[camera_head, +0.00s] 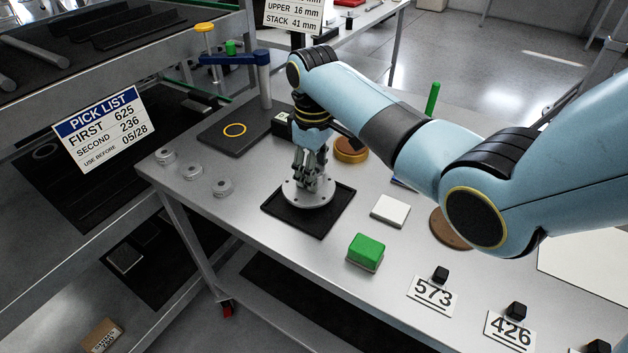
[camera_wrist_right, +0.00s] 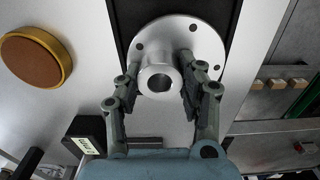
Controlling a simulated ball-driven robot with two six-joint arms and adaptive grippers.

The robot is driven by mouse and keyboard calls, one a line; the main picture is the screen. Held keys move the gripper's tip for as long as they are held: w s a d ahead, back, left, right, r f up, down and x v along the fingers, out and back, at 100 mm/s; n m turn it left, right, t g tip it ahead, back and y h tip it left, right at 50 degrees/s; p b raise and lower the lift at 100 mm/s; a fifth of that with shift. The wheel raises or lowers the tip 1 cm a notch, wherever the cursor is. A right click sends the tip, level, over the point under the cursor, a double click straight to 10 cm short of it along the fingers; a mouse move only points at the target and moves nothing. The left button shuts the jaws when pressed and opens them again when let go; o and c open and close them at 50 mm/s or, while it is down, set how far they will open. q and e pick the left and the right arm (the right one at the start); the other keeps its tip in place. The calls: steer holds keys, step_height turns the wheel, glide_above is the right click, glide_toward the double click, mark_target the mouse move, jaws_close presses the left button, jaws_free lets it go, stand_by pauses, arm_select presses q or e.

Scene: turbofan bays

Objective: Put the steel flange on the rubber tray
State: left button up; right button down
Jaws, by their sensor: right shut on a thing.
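The steel flange (camera_head: 304,195) is a round grey disc with bolt holes and a raised central hub. It is over the black rubber tray (camera_head: 333,213) in the head view; whether it touches the tray is hard to tell. My right gripper (camera_head: 312,180) reaches down from above and is shut on the hub. In the right wrist view the flange (camera_wrist_right: 198,38) shows its hub between the two fingers of the right gripper (camera_wrist_right: 158,82), with the dark tray (camera_wrist_right: 122,14) behind it. My left gripper is not in view.
A green block (camera_head: 365,250) and a white square block (camera_head: 390,210) are to the right of the tray. A round brass-rimmed piece (camera_head: 350,151) is behind it. Several small grey discs (camera_head: 191,172) lie at the table's left.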

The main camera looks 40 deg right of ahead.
step_height(320, 180, down, 3)
steer(key=shift+r, duration=0.1)
stand_by(0.3)
steer(key=c, duration=0.8)
jaws_free()
steer(key=shift+s+f, duration=0.1)
steer(key=shift+f, duration=0.1)
steer(key=shift+r, duration=0.1)
step_height(320, 180, up, 12)
steer(key=shift+r, duration=0.1)
